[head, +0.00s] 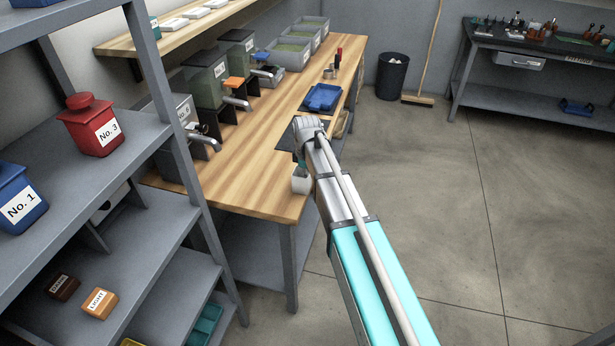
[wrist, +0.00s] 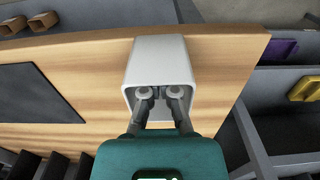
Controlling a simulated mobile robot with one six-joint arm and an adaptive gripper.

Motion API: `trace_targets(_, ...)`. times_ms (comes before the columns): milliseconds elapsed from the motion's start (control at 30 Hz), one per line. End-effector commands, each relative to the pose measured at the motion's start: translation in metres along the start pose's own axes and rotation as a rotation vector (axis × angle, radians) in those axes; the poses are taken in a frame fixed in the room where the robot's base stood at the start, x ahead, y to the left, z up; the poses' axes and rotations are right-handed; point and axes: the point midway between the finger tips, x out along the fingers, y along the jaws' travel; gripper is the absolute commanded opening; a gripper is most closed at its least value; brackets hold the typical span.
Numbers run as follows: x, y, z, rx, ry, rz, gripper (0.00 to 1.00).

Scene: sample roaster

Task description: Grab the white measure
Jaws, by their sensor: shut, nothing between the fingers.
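The white measure (head: 301,184) is a small square cup at the near end of the wooden workbench, close to its right edge. It also shows in the wrist view (wrist: 160,58), large and central, with its open side facing my gripper. My gripper (wrist: 159,93) is shut with nothing held. Its two fingertips overlap the measure's opening in the wrist view; I cannot tell how deep they reach or whether they touch its walls. In the head view the fingers are hidden, and only a bit of the teal gripper body shows above the measure.
A grey shelf with a red canister (head: 92,126) and a blue canister (head: 18,200) stands left. The floor on the right is clear.

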Motion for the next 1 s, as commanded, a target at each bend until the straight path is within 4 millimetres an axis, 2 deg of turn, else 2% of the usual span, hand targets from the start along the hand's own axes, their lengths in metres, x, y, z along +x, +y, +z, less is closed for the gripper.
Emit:
trace_targets(33,-0.009,0.0,0.0,0.0,0.0,0.0,0.0)
trace_targets(600,-0.055,0.0,0.001,0.001,0.0,0.0,0.0)
trace_targets(1000,-0.069,0.0,0.001,0.001,0.0,0.0,0.0)
